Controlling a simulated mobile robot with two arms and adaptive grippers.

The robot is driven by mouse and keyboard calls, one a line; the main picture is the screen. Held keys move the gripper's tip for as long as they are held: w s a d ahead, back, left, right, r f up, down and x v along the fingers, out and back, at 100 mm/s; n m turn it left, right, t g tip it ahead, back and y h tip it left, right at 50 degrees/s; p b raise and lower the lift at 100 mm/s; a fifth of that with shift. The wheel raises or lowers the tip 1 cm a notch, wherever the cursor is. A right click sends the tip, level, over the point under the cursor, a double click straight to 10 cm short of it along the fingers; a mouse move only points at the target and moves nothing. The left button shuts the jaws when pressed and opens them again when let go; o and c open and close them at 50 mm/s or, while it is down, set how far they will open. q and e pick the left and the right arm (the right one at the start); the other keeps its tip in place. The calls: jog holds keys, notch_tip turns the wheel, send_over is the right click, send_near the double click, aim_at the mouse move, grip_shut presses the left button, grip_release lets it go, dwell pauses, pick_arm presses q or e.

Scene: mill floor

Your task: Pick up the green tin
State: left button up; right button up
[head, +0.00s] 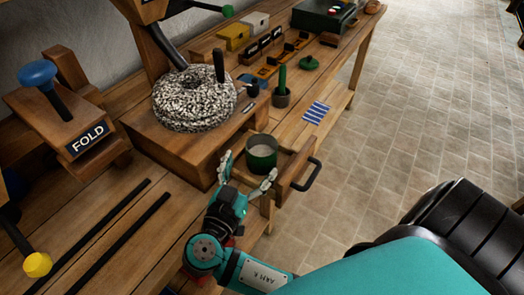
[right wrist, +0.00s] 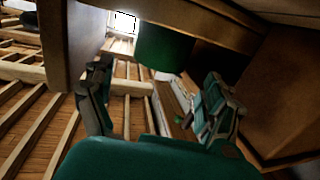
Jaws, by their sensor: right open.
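The green tin (head: 262,161) is round and open at the top, with something pale inside. In the head view it stands at a pulled-out wooden drawer (head: 293,172) below the millstone; whether it rests on the drawer's floor I cannot tell. My right gripper (head: 247,173) is open in front of the tin, its fingers spread on either side of the tin's near face. In the right wrist view the tin (right wrist: 165,48) shows as a green cylinder beyond the open, empty fingers (right wrist: 155,98). My left gripper is not in view.
A speckled millstone (head: 190,112) sits on a wooden block behind the tin. The drawer's black handle (head: 312,172) juts out to the right.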

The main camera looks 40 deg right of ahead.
aim_at(267, 136)
jog(key=shift+x, duration=0.85)
jog(key=shift+w+d, duration=0.15)
jog(key=shift+d, duration=0.1)
jog(key=shift+w+d, duration=0.1)
jog(key=shift+d, duration=0.05)
jog(key=p+x, duration=0.1)
jog(key=x, duration=0.2)
jog(key=p+x, duration=0.1)
jog(key=shift+w+d+r+p, duration=0.1)
jog(key=shift+d+r+p, duration=0.15)
jog(key=shift+p, duration=0.1)
jog(key=shift+w+d+f, duration=0.15)
jog(key=shift+w+d, duration=0.1)
jog(key=shift+d, duration=0.05)
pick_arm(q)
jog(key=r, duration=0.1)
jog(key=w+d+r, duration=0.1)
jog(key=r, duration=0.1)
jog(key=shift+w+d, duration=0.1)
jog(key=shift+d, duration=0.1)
pick_arm(e)
jog(key=shift+c, duration=0.9)
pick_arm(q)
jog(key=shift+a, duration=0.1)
pick_arm(e)
jog(key=c, duration=0.9)
